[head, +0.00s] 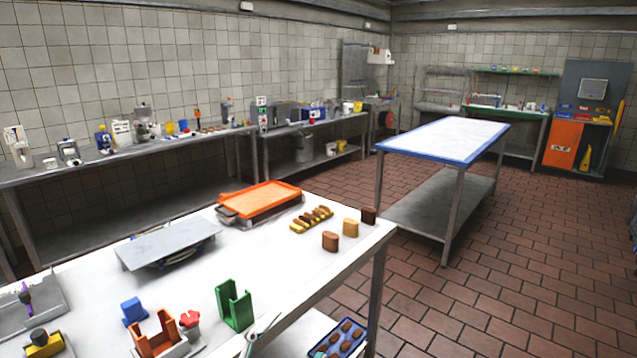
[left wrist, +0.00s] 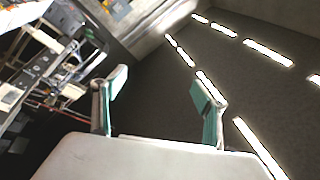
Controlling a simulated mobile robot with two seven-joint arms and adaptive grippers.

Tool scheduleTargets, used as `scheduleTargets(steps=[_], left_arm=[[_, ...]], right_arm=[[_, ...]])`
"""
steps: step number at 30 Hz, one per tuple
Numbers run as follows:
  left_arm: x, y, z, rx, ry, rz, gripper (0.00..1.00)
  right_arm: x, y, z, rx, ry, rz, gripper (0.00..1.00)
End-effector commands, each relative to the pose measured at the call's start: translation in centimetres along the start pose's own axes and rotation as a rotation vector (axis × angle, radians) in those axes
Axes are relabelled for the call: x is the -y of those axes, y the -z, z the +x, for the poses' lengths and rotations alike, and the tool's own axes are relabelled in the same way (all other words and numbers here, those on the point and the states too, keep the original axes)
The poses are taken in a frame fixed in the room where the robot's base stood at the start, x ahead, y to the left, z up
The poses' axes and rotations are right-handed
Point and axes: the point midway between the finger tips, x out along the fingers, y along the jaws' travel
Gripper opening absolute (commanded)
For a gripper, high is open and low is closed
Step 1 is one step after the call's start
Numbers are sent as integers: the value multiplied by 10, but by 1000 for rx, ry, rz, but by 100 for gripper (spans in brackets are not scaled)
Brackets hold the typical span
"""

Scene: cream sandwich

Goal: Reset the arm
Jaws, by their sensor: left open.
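My left gripper (left wrist: 161,85) is open in the left wrist view, its two teal-padded fingers wide apart with nothing between them. Behind the fingers, that view shows the ceiling with bright light strips and part of a cluttered area at left. In the head view, pale and greenish finger parts of the left gripper (head: 262,328) show small at the bottom, by the front edge of the white table (head: 285,238). My right gripper is in neither view.
The table holds an orange tray (head: 258,199), a grey plate on a stand (head: 168,246), a green holder (head: 234,305), an orange holder (head: 154,338), a blue block (head: 134,311) and several brown and yellow pieces (head: 312,219). A blue tray (head: 338,340) lies lower down. A blue-edged table (head: 445,138) stands beyond.

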Motion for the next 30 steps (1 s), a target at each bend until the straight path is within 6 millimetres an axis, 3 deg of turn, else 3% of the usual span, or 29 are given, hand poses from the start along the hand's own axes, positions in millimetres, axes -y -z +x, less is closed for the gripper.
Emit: scheduleTargets(steps=[1,3,5,9,15,18,22,30], left_arm=[[-13,-30,-19,105,-9,-74,72],[-29,-68,-46,238,-19,-168,72],[-44,-96,-73,348,-27,-245,72],[-81,-150,-144,592,-41,-413,72],[-128,-190,-241,868,-51,-595,72],[-142,-197,-272,949,-51,-650,72],[-150,-201,-292,1000,-51,-683,72],[-151,-201,-294,1006,-52,-686,72]], right_arm=[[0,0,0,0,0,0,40],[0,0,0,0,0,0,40],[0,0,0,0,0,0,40],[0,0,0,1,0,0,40],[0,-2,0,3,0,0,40],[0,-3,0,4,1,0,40],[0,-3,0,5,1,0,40],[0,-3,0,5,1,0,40]])
